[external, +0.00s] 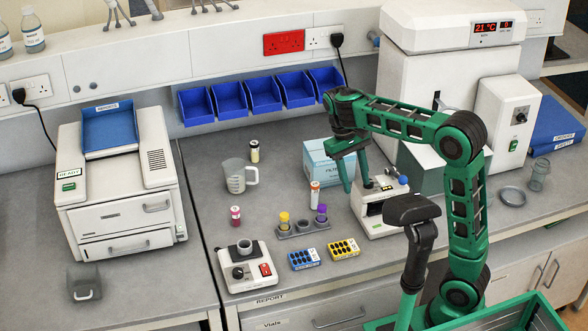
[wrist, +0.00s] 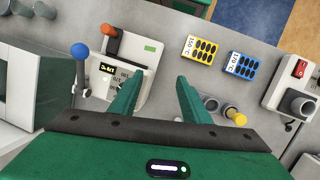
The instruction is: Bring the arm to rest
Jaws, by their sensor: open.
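My green arm reaches from the right over the bench in the external view, bent at the elbow. My gripper (external: 356,181) points down above the bench, near the white press-like device (external: 379,212) and the pale blue box (external: 327,160). In the wrist view my gripper (wrist: 160,95) has its two green fingers spread well apart. Nothing is between them; the device (wrist: 110,112) lies beneath the left finger. I cannot tell the exact height of the fingertips above the bench.
A rack (external: 304,229) with yellow and purple vials stands left of the device. A small white machine (external: 246,270) is further left. The device's blue-knobbed lever (wrist: 80,52) stands up near my fingers.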

